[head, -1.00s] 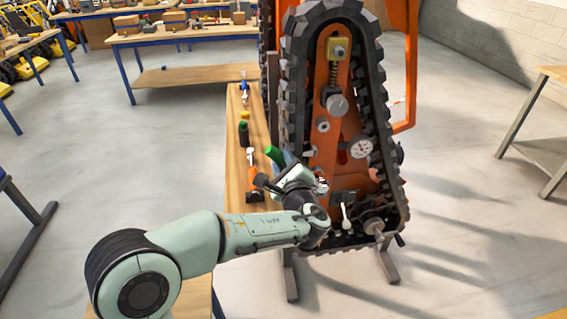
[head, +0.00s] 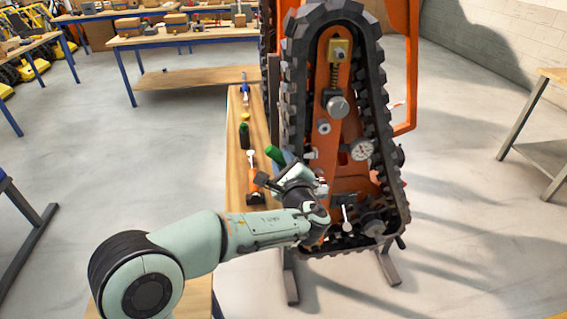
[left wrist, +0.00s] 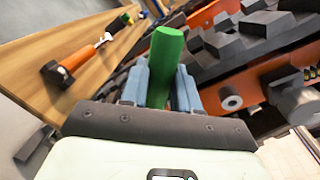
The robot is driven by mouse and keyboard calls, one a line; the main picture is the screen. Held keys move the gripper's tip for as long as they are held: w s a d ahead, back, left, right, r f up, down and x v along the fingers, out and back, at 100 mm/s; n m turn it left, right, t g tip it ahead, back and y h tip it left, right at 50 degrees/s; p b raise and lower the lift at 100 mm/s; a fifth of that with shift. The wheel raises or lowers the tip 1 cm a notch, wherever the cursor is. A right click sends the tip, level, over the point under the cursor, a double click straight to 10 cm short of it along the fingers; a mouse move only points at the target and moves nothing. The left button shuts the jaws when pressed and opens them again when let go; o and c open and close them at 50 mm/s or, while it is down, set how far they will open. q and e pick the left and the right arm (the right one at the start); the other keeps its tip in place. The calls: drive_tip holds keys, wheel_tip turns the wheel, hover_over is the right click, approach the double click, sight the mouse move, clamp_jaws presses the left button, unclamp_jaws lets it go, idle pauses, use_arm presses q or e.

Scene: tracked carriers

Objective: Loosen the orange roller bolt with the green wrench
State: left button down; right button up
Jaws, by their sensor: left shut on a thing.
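My left gripper (head: 281,172) is shut on the green handle of the wrench (head: 274,153), beside the lower part of the tracked carrier (head: 318,150). In the left wrist view the green handle (left wrist: 165,65) stands up between the two blue-grey fingers (left wrist: 163,86). The working end of the wrench is hidden behind the gripper. I cannot tell whether it touches a bolt. The orange roller bolt cannot be made out for sure; my arm covers part of the orange frame. My right gripper is not in view.
A narrow wooden bench (head: 236,195) left of the carrier bears an orange-handled hammer (head: 253,180), a dark green-handled tool (head: 244,135) and a blue-handled tool (head: 244,90). A dial gauge (head: 361,150) is on the carrier.

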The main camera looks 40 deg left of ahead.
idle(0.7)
use_arm(q)
drive_tip(key=c, duration=1.7)
unclamp_jaws()
clamp_jaws()
drive_tip(key=shift+b, duration=0.35)
drive_tip(key=shift+s+a+f+n+b, duration=0.25)
drive_tip(key=shift+f+b, duration=0.15)
drive_tip(key=shift+b, duration=0.35)
drive_tip(key=shift+s+a+f+n+b, duration=0.15)
drive_tip(key=shift+f+n+b, duration=0.2)
drive_tip(key=shift+b, duration=0.35)
drive_tip(key=shift+f, duration=0.1)
drive_tip(key=shift+s+a+f+n+b, duration=0.2)
drive_tip(key=shift+f+b, duration=0.15)
drive_tip(key=shift+b, duration=0.35)
drive_tip(key=shift+s+a+f+n+b, duration=0.1)
drive_tip(key=shift+s+f+n+b, duration=0.15)
drive_tip(key=shift+b, duration=0.4)
